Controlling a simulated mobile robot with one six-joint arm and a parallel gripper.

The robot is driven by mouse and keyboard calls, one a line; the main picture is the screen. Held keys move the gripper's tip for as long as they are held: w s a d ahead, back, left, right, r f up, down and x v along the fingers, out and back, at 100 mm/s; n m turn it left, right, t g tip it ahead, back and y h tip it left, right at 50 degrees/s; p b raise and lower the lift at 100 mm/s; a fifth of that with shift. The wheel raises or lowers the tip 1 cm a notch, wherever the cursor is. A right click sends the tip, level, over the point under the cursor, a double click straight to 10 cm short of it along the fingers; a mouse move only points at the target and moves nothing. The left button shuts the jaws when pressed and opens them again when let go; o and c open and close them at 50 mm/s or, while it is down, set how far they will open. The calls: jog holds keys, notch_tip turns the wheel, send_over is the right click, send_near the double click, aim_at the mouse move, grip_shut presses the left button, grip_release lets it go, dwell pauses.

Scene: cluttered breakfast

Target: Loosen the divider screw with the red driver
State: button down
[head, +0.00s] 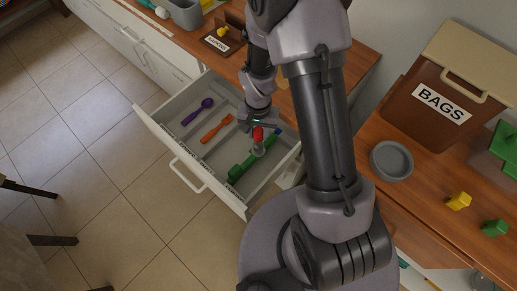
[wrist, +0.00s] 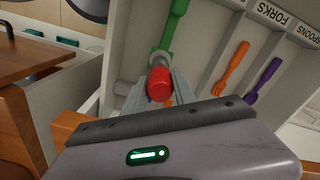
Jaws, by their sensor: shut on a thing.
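My gripper (wrist: 160,88) is shut on the red driver (wrist: 160,84), whose rounded red handle shows between the two grey fingers in the wrist view. In the head view the red driver (head: 258,134) is over the right part of the open drawer (head: 190,168), close to a green utensil (head: 238,172). The divider screw cannot be made out; the driver and fingers cover the spot below them. I cannot tell whether the driver's tip touches anything. Drawer dividers (wrist: 240,50) run between the compartments.
The drawer also holds an orange fork (head: 216,128) and a purple spoon (head: 197,111). Labels read FORKS (wrist: 270,12) and SPOONS. On the counter are a brown BAGS box (head: 430,120), a grey round dish (head: 391,160), and yellow (head: 459,201) and green (head: 495,228) pieces.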

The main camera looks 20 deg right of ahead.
jog(key=shift+f+b, duration=0.35)
jog(key=shift+f, duration=0.15)
jog(key=shift+f+b, duration=0.45)
jog(key=shift+f, duration=0.05)
jog(key=c, duration=0.9)
grip_release()
jog(key=shift+c, duration=0.2)
notch_tip(320, 180, up, 18)
jog(key=p, duration=0.7)
jog(key=shift+f, duration=0.15)
